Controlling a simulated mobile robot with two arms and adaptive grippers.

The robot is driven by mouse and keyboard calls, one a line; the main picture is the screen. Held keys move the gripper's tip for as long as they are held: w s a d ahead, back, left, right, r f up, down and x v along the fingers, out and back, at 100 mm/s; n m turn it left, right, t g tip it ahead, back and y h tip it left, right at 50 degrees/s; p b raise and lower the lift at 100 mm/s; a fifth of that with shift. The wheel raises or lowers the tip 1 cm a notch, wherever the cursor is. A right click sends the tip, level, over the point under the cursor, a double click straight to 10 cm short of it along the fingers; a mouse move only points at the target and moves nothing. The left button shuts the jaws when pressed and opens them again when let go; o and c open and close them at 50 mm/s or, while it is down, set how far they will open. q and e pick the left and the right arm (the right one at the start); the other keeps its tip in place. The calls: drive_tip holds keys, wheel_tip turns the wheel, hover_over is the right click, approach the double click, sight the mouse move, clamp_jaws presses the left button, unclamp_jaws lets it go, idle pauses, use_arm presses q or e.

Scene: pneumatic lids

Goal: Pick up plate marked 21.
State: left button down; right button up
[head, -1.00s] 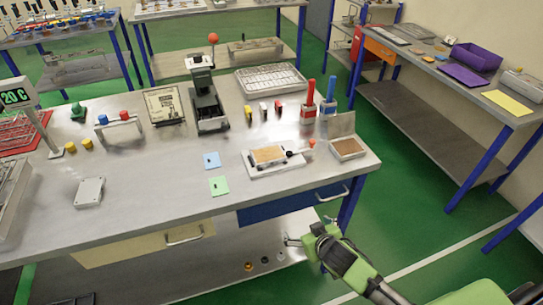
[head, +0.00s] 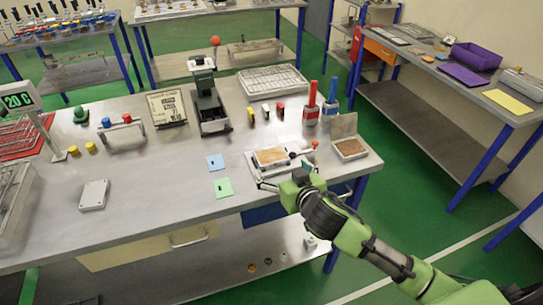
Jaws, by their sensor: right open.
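My right gripper (head: 281,176) is open and empty at the bench's front edge, by the white fixture (head: 254,163). Its fingers are spread around the near side of that fixture; I cannot tell if they touch it. A tan plate (head: 271,156) lies in the fixture. A small blue plate (head: 215,162) and a green plate (head: 223,188) lie flat on the bench to the left, each with a tiny dark mark. No number 21 is legible on any of them, so I cannot tell which plate bears it. My left gripper is out of view.
The metal bench (head: 150,215) has clear room left of the green plate, up to a grey box (head: 94,195). A tray with brown contents (head: 350,149) stands right of the fixture.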

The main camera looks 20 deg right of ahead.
sight(275, 162)
drive_tip(key=shift+d+f+p+x, duration=0.15)
drive_tip(key=shift+p+x, duration=0.2)
drive_tip(key=shift+x, duration=1.2)
drive_tip(key=shift+d+f+p+x, duration=0.1)
drive_tip(key=shift+p+x, duration=0.25)
drive_tip(key=shift+x, duration=1.15)
drive_tip(key=shift+s+r, duration=0.1)
drive_tip(key=c, duration=1.4)
